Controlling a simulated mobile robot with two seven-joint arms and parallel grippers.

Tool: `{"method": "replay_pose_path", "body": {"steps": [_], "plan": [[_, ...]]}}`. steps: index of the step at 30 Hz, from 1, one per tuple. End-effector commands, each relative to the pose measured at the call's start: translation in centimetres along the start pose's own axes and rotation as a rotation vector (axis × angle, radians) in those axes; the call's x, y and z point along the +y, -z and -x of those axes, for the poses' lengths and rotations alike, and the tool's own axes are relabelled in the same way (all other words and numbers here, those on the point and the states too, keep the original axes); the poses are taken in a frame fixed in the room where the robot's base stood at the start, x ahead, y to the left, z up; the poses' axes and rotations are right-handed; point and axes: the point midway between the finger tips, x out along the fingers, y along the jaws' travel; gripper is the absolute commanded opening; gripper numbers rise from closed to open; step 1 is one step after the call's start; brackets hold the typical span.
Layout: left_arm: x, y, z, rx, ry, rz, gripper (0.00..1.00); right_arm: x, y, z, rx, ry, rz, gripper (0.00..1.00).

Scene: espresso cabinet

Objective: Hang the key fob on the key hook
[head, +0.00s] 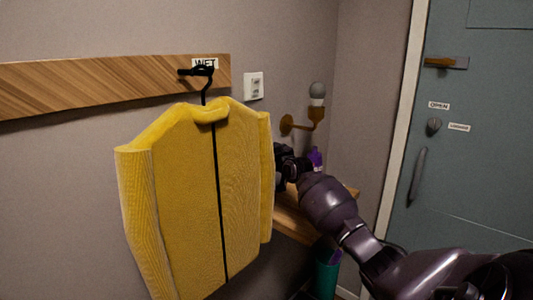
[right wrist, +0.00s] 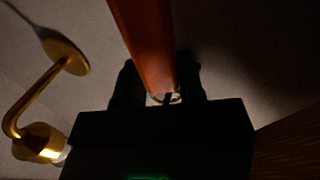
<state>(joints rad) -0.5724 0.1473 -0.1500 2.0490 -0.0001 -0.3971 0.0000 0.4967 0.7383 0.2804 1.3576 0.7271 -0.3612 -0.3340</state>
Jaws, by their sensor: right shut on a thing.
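In the right wrist view my right gripper (right wrist: 160,82) is shut on an orange-brown strap-like piece, which I take to be the key fob (right wrist: 145,40). A small pale ring shows at its end between the fingers. In the head view my right gripper (head: 284,166) is beside the right edge of the yellow jacket, partly hidden by it, and the fob cannot be made out there. I cannot pick out a key hook in either view; the jacket covers part of the wall. My left gripper is not in view.
The yellow jacket (head: 185,190) hangs from a black hook (head: 198,71) on a wooden board (head: 110,82). A brass wall lamp (head: 300,126) is near my right gripper. Below are a wooden shelf (head: 292,224) and a teal container (head: 326,275). A blue-grey door (head: 480,170) stands right.

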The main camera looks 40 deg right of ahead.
Motion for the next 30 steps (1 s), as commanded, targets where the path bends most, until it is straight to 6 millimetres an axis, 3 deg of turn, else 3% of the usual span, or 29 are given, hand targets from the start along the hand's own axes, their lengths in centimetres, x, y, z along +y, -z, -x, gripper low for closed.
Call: {"method": "replay_pose_path", "body": {"steps": [8,9,15,30], "plan": [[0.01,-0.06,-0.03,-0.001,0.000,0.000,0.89,-0.11,-0.51,0.01,-0.009,0.002,0.000,0.00],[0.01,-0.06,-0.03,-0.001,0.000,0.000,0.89,-0.12,-0.52,0.01,-0.009,0.002,0.000,0.37],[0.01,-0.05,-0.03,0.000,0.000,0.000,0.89,-0.09,-0.40,0.01,-0.007,0.002,0.000,0.65],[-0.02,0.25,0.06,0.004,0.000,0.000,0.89,-0.18,-0.11,0.05,-0.003,0.002,0.000,0.65]]}}
